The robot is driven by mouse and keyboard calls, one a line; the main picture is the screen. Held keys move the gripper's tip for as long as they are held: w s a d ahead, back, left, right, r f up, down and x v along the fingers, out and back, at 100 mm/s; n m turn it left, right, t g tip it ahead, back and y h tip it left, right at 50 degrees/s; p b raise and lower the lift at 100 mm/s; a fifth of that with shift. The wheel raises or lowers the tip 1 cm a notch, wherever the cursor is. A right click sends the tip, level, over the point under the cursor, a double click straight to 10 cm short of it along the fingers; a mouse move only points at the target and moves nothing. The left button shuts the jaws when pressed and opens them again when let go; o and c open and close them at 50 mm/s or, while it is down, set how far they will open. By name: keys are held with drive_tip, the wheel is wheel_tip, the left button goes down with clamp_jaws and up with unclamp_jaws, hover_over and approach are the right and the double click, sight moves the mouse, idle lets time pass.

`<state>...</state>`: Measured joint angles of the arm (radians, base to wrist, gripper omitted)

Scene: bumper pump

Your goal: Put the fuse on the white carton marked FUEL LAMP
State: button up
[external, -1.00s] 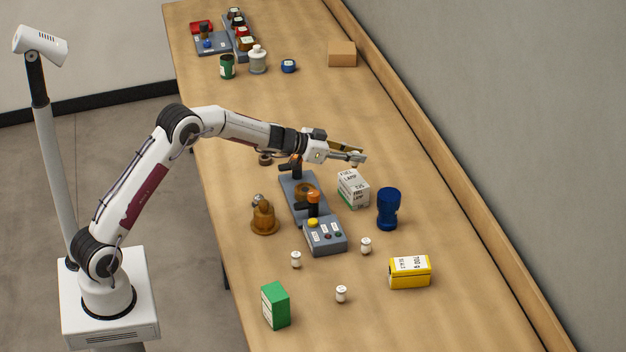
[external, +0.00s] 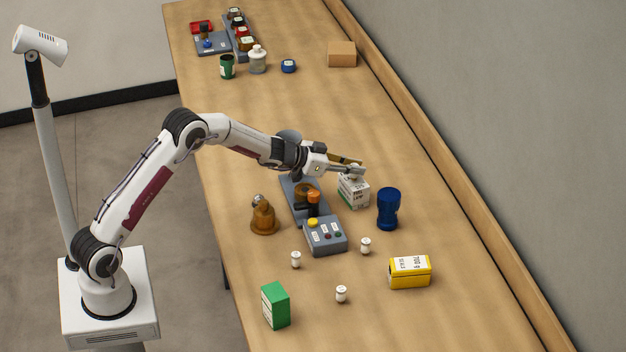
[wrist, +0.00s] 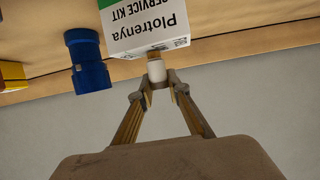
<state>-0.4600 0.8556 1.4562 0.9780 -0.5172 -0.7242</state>
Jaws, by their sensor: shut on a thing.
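My gripper (external: 354,171) is shut on a small white fuse, and its fingers are at the top of the white carton (external: 354,194). The carton stands upright on the table, with its FUEL LAMP lettering partly covered by my fingers. In the wrist view, the fuse (wrist: 157,71) sits between my fingertips (wrist: 158,88), right against the edge of the carton (wrist: 146,27) in the picture. That face reads Plotrenya SERVICE KIT. I cannot tell whether the fuse touches the carton. Similar white fuses stand on the table, one of them near the grey control box (external: 366,245).
A blue cup (external: 388,209) stands close to the carton's right. The grey pump unit (external: 327,238) is on its left, with an amber bottle (external: 264,218) beyond. A yellow box (external: 410,272) and a green box (external: 275,306) are nearer.

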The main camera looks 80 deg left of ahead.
drive_tip(key=shift+f, duration=0.15)
drive_tip(key=o, duration=0.9)
drive_tip(key=shift+o, duration=0.2)
drive_tip(key=shift+r, duration=0.2)
drive_tip(key=shift+s+r, duration=0.15)
drive_tip(key=shift+s, duration=0.25)
drive_tip(key=v, duration=1.1)
drive_tip(key=shift+r, duration=0.1)
